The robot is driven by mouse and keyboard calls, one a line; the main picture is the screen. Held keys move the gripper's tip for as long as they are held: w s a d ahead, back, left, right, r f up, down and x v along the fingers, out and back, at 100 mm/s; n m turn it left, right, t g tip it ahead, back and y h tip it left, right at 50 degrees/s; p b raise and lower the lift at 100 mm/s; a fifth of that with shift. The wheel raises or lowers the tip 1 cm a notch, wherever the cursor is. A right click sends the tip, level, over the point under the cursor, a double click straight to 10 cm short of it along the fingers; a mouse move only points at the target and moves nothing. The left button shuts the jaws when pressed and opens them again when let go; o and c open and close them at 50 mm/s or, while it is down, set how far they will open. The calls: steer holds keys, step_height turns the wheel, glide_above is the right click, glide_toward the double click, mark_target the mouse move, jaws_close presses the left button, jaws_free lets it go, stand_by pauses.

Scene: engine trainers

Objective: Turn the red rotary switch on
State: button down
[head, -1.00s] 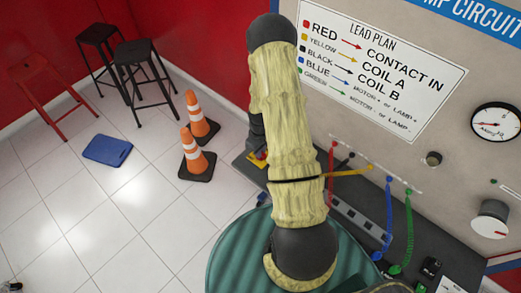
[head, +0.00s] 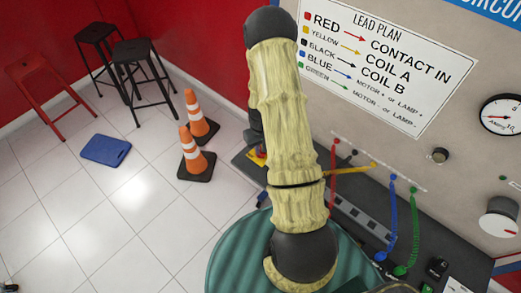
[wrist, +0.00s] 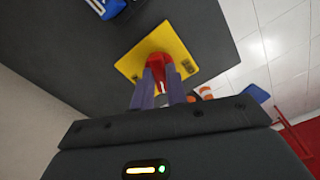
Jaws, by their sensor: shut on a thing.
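The red rotary switch (wrist: 161,64) sits on a yellow square plate (wrist: 178,45) in the wrist view. My gripper (wrist: 161,77) has its two grey fingers on either side of the red knob and is shut on it. The fingers hide part of the knob. In the head view a corner of the yellow plate (head: 256,158) shows beside my arm, which hides most of the switch area and my gripper.
The trainer panel with the lead plan sign (head: 385,62) rises at the right. Blue (head: 389,215) and green (head: 413,232) leads hang near my arm. Orange cones (head: 194,155), stools (head: 140,75) and a blue board (head: 106,150) stand or lie on the floor at left.

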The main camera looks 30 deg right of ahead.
steer(key=m+b, duration=0.2)
steer(key=m, duration=0.4)
steer(key=shift+b, duration=0.35)
steer(key=m+b, duration=0.1)
steer(key=m, duration=0.6)
steer(key=c, duration=1.4)
jaws_free()
steer(key=shift+r, duration=0.1)
step_height(320, 180, up, 17)
steer(key=b, duration=0.2)
steer(key=shift+r, duration=0.15)
